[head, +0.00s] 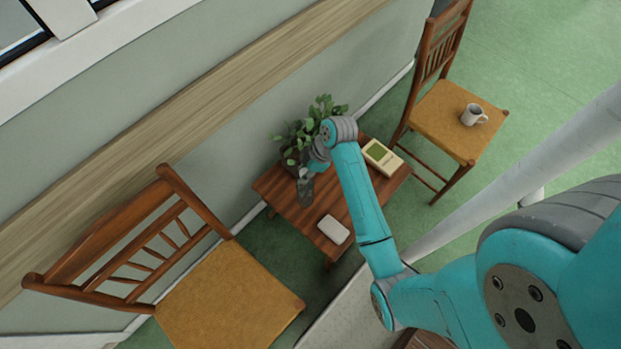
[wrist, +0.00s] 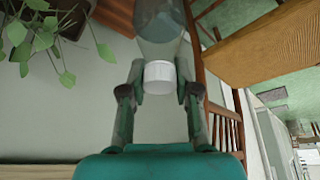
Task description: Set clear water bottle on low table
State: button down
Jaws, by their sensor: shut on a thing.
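The clear water bottle (wrist: 158,22) with its white cap (wrist: 159,73) shows in the wrist view between my two fingers. My gripper (wrist: 159,88) is shut on it at the cap end. In the head view my gripper (head: 306,181) is over the left part of the low wooden table (head: 275,187), beside the potted plant. The bottle is hard to make out there. I cannot tell whether its base touches the tabletop. A corner of the table also shows at the top of the wrist view (wrist: 116,12).
A leafy plant (head: 318,113) stands at the table's back. A beige device with a green screen (head: 381,156) lies at the right, a white box (head: 333,229) at the front. Chairs flank the table: one left (head: 215,298), one right (head: 446,112) holding a mug (head: 472,115).

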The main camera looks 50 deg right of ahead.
aim_at(305, 188)
jog(key=shift+f, duration=2.75)
jog(key=c, duration=0.8)
grip_release()
jog(key=shift+c, duration=0.2)
